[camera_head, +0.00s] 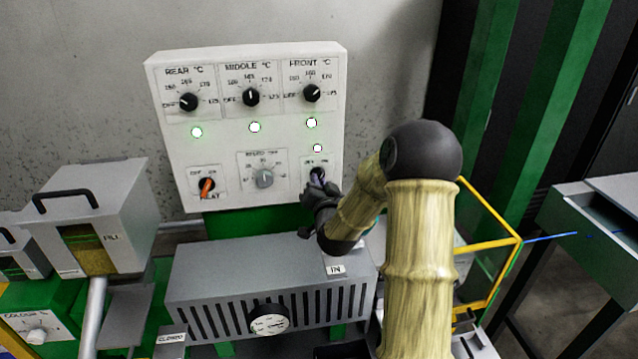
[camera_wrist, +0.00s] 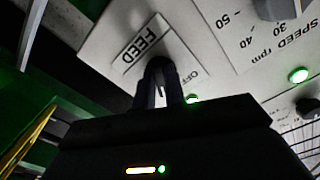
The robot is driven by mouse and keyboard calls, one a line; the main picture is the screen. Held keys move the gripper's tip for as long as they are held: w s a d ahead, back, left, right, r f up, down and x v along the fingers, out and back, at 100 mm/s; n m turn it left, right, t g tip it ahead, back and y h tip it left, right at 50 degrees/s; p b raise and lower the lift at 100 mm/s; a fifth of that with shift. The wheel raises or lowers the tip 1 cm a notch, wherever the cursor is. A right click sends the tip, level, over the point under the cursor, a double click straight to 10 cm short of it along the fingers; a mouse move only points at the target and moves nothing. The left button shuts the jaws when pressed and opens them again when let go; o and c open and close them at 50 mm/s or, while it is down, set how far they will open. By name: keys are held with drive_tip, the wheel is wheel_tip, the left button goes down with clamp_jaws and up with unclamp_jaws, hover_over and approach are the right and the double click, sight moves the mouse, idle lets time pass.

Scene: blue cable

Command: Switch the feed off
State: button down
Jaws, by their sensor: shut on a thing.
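The white control panel (camera_head: 225,140) carries the feed switch (camera_head: 317,174), a small black knob at its lower right. In the wrist view the plate marked FEED (camera_wrist: 143,45) and OFF lies around the black feed knob (camera_wrist: 160,66). My gripper (camera_head: 318,185) is at this knob, with its fingers (camera_wrist: 165,88) shut on it. The fingers and hand hide most of the knob, so I cannot tell which way it points. A green lamp (camera_head: 317,148) just above the feed switch is lit.
The grey speed knob (camera_head: 264,178) is left of the feed switch, and the orange heat switch (camera_head: 207,187) is farther left. Three temperature dials sit above, with lit lamps. A grey slotted box (camera_head: 205,280) stands below; a yellow frame (camera_head: 490,247) is at right.

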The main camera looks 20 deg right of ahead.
drive_tip(key=shift+f+b, duration=0.1)
drive_tip(key=shift+b, duration=0.45)
drive_tip(key=shift+s+d+n+b, duration=0.1)
drive_tip(key=shift+d+n+b, duration=0.05)
drive_tip(key=shift+n+b, duration=3)
drive_tip(key=shift+d+n+b, duration=0.1)
drive_tip(key=shift+n+b, duration=2.75)
drive_tip(key=shift+b, duration=0.5)
drive_tip(key=c, duration=1.5)
unclamp_jaws()
drive_tip(key=shift+o, duration=0.2)
drive_tip(key=shift+r, duration=0.25)
